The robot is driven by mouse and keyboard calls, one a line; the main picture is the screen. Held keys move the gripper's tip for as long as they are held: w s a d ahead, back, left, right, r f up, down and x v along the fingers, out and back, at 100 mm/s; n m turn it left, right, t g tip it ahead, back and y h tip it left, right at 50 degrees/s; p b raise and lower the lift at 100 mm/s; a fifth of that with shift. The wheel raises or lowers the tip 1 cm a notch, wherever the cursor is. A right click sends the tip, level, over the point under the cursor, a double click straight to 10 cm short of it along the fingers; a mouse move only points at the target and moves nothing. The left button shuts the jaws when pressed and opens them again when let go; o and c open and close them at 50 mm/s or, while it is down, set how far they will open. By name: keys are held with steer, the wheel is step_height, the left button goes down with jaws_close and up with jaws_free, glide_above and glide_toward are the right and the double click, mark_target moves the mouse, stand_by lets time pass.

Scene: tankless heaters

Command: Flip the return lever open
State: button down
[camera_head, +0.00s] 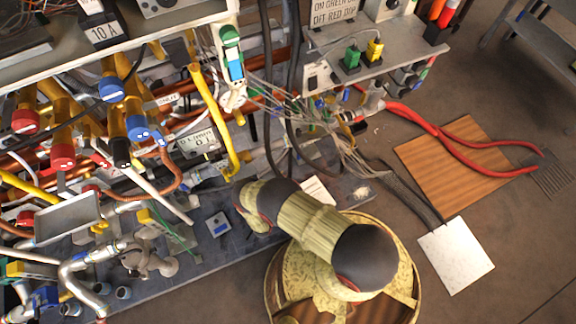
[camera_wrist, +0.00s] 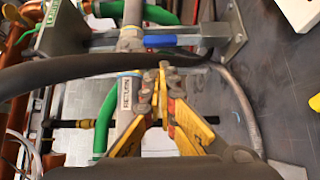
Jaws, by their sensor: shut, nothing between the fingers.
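In the wrist view a grey pipe (camera_wrist: 131,38) carries a white label (camera_wrist: 125,92) that appears to read RETURN. A blue lever (camera_wrist: 172,41) lies sideways to the right of this pipe, above the label; it is likely the return lever. My gripper (camera_wrist: 163,72) has yellow and grey fingers, closed together and empty. Its tips appear just right of the pipe and below the blue lever in the picture, apart from it. A thick black hose (camera_wrist: 70,68) crosses between lever and label, and the fingertips overlap it; I cannot tell if they touch. The head view does not clearly show the lever or fingertips.
Green pipes (camera_wrist: 103,122) and a metal bracket (camera_wrist: 232,35) stand near the lever. In the head view, dense pipes and red and blue valve handles (camera_head: 111,89) fill the left.

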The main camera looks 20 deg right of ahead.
mark_target(299, 155)
steer(key=b+x, duration=0.2)
steer(key=x, duration=0.7)
steer(key=shift+w+d, duration=0.2)
steer(key=shift+d, duration=0.05)
